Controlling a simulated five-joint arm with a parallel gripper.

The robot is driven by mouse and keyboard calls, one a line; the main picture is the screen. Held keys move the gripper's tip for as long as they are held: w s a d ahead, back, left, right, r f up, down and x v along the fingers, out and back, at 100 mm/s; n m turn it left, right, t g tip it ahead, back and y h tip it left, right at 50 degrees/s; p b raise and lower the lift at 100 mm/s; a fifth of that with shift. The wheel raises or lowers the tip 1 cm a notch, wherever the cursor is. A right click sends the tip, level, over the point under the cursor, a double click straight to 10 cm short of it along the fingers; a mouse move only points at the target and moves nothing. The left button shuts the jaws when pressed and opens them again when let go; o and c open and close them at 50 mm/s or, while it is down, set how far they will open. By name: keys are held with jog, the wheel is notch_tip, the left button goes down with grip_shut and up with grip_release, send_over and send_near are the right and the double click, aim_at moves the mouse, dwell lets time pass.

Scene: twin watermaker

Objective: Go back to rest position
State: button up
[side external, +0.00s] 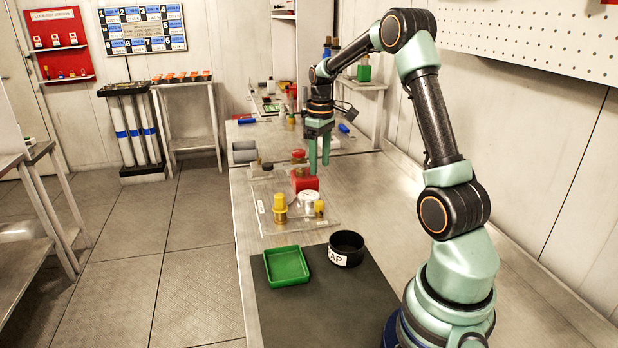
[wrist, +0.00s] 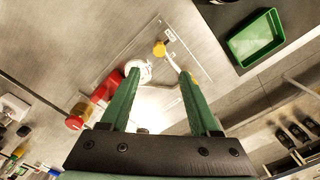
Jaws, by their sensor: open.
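My gripper (side external: 319,164) hangs from the arm with its two green fingers pointing down, above the far part of the bench. In the wrist view, my gripper (wrist: 159,74) has its fingers apart. I see nothing held between them. Below the fingers is a clear plate (side external: 330,224) with a red block (side external: 304,182), a white round part (side external: 308,199) and yellow fittings (side external: 280,209). In the wrist view, the white part (wrist: 141,68) shows beside the left fingertip, and the red block (wrist: 104,91) is left of that finger.
A green tray (side external: 286,266) and a black round bowl (side external: 346,248), with partly hidden lettering, stand on a dark mat (side external: 330,310) nearer my base. Both look empty. A grey cylinder (side external: 244,152) and small items lie farther back. A wall with a pegboard (side external: 540,40) runs along the right.

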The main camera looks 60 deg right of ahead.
jog(key=s+a+r+t, duration=0.1)
jog(key=a+r, duration=0.3)
jog(key=a, duration=0.3)
jog(key=a+r+t, duration=0.1)
jog(key=a+r, duration=0.4)
jog(key=a, duration=0.3)
jog(key=s+a+t, duration=0.3)
jog(key=s+a, duration=0.5)
jog(key=a, duration=0.4)
jog(key=shift+a+r+t, duration=0.2)
jog(key=shift+t, duration=0.1)
